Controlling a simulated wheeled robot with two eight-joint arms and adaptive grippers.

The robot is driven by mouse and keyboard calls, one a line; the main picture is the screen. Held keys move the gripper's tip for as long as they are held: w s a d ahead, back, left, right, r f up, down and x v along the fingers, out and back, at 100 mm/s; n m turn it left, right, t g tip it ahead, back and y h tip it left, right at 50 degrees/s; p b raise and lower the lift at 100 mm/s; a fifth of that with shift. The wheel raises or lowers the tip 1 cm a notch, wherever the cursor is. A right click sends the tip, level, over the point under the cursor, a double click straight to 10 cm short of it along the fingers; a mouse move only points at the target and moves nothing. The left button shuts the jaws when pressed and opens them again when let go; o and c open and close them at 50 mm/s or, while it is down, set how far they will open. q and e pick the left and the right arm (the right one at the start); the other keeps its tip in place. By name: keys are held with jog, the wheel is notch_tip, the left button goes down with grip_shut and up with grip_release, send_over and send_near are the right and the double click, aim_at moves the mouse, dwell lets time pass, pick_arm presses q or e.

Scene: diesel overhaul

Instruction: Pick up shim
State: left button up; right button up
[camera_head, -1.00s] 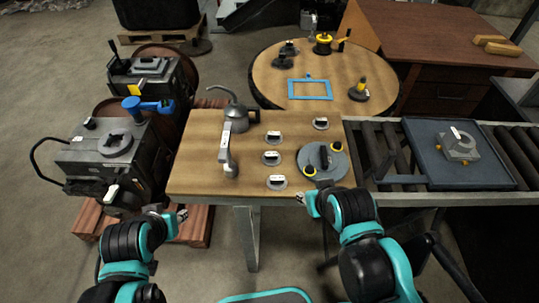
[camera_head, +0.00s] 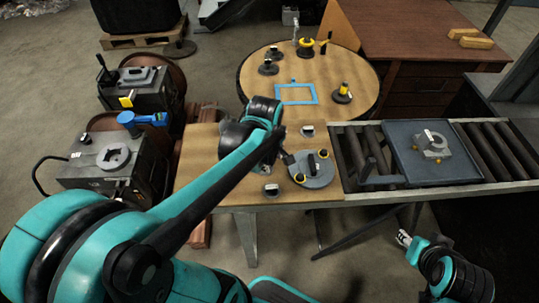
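Small grey discs with pale labelled blocks on top, which look like the shims, are on the wooden table. One disc (camera_head: 307,131) is near the back edge and another disc (camera_head: 271,190) near the front edge. The two discs between them, seen earlier, are hidden behind my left arm. My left arm reaches across the table. Its gripper (camera_head: 287,158) is mostly hidden by the arm, just left of the round grey plate; I cannot tell whether it is open or holds anything. My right gripper (camera_head: 404,238) is off the table, below the roller conveyor; its finger opening is unclear.
The round grey plate (camera_head: 317,179) with yellow-topped parts stands on the table's right side. A dark tray (camera_head: 399,149) with a metal part sits on the roller conveyor (camera_head: 504,151). A round table (camera_head: 358,66) with a blue frame (camera_head: 296,101) is behind. Machines stand left.

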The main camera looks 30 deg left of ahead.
pick_arm(q)
jog(key=w+a+n+p, duration=0.1)
jog(key=n, duration=0.1)
jog(key=w+a+n+g+p, duration=0.1)
jog(key=n, duration=0.1)
jog(key=w+a+n+g+p, duration=0.1)
jog(key=n, duration=0.2)
jog(key=shift+a+p, duration=0.35)
jog(key=shift+a, duration=0.05)
jog(key=shift+a+f+n, duration=0.2)
jog(key=shift+n, duration=0.4)
jog(key=shift+w+a+f+n+g, duration=0.1)
jog(key=shift+f+n+g, duration=0.2)
notch_tip(320, 180, down, 2)
jog(key=shift+f, duration=0.1)
notch_tip(320, 180, down, 6)
jog(key=b, duration=0.2)
jog(key=shift+w+r+b, duration=0.15)
jog(key=shift+r+b, duration=0.05)
jog(key=shift+b, duration=0.1)
jog(key=shift+r, duration=0.1)
pick_arm(e)
notch_tip(320, 180, up, 3)
jog(key=shift+f, duration=0.1)
pick_arm(q)
grip_shut()
